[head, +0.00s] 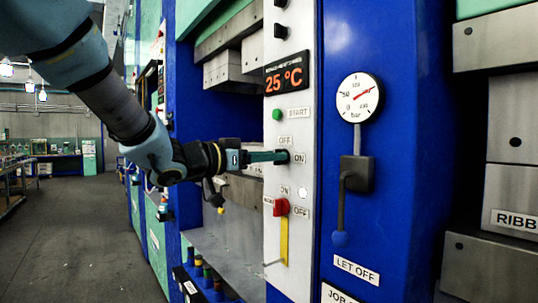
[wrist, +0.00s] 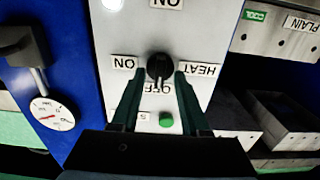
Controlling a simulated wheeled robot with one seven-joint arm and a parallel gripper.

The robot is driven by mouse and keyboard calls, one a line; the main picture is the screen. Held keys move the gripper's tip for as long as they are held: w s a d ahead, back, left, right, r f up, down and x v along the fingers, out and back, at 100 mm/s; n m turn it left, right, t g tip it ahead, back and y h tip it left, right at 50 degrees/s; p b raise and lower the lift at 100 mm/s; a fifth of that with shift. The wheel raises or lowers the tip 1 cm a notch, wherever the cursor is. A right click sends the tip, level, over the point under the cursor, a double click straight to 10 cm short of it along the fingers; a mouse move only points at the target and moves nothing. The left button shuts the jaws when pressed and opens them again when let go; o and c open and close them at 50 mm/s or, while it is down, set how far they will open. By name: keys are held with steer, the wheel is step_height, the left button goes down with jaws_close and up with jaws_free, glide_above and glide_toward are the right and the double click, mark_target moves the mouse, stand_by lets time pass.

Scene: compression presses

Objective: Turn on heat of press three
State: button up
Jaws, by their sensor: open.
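The black heat knob (wrist: 158,67) sits on the white panel (wrist: 200,20), among the labels ON, OFF and HEAT in the wrist view. Its ridge appears to line up with the OFF label. My gripper (wrist: 158,84) is open, with one dark green finger on each side of the knob; I cannot tell whether they touch it. In the head view my gripper (head: 284,157) reaches the panel from the left, below the OFF label and beside ON, largely hiding the knob. The display (head: 286,76) above reads 25 °C.
A green START button (head: 277,115) is above the knob. A red switch (head: 281,207) with a yellow strip below it is lower down. A round gauge (head: 359,97) and a lever (head: 350,190) are on the blue panel to the right. Metal drawers stand far right.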

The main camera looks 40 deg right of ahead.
steer(key=shift+c, duration=0.3)
jaws_close()
stand_by(0.3)
